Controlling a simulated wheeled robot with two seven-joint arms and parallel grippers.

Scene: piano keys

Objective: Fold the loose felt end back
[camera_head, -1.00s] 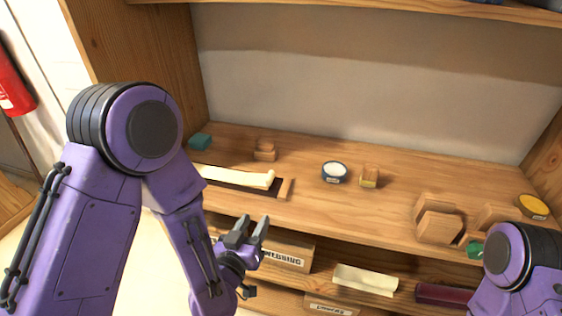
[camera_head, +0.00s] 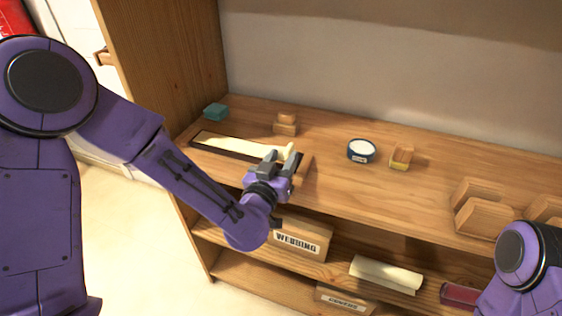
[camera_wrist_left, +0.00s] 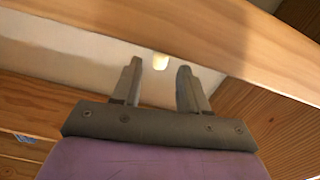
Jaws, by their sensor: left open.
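A cream felt strip (camera_head: 228,147) lies along a dark, narrow base on the left part of the shelf top. Its right end looks raised beside a small wooden block (camera_head: 306,167). My left gripper (camera_head: 280,156) is open, at the right end of the strip and near the shelf's front edge. Its fingers partly hide that end, and I cannot tell if they touch it. In the left wrist view the two fingers (camera_wrist_left: 159,66) stand apart, with a small pale piece between their tips, perhaps the felt end. My right gripper is out of view.
On the shelf top are a teal block (camera_head: 215,112), stacked wooden blocks (camera_head: 285,128), a blue-rimmed tin (camera_head: 361,151), a yellow-sided block (camera_head: 401,158) and larger wooden blocks (camera_head: 484,217). Below are a webbing box (camera_head: 297,239) and a cream roll (camera_head: 386,274).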

